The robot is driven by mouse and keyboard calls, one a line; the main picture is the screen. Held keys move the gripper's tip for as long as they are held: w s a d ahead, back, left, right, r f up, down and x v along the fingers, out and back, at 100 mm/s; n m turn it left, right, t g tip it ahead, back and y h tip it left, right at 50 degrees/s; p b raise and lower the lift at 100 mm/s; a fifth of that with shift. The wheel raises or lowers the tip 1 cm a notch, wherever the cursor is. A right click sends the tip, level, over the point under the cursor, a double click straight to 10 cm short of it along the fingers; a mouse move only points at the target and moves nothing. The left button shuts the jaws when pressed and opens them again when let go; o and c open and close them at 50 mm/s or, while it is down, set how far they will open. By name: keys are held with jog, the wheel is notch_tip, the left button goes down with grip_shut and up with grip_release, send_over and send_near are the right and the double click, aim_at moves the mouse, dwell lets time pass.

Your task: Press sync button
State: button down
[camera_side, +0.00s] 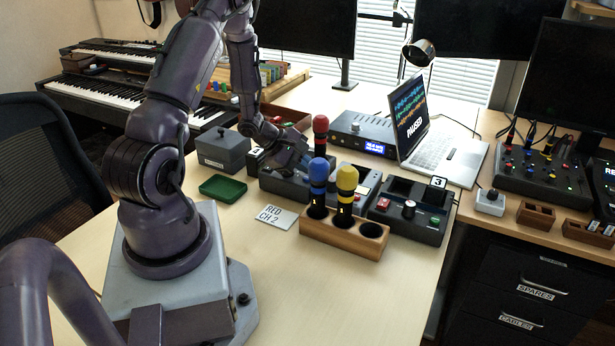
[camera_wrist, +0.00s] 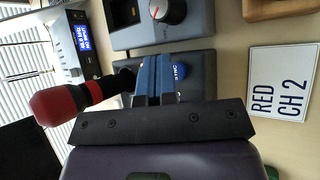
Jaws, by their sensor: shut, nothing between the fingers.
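The sync button (camera_wrist: 180,71) is a round blue button with small white lettering, on a dark unit (camera_wrist: 200,84) in the wrist view. My gripper (camera_wrist: 155,62) is shut and empty, its blue-grey fingers close together just left of the button and partly over it. I cannot tell whether they touch it. In the side view my gripper (camera_side: 296,163) is low over the left-hand dark unit (camera_side: 285,184), and the button is hidden there. A red-headed microphone (camera_side: 320,125) stands at that unit, close beside my gripper; it also shows in the wrist view (camera_wrist: 68,103).
A wooden holder (camera_side: 340,238) carries blue (camera_side: 318,170) and yellow (camera_side: 347,178) microphones in front. A card (camera_side: 277,217) reads RED CH 2. A green tray (camera_side: 222,188) lies left. Unit 3 (camera_side: 408,222) and an open laptop (camera_side: 445,150) reading PAUSED are right.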

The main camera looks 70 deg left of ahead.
aim_at(306, 179)
jog(key=shift+r, duration=3)
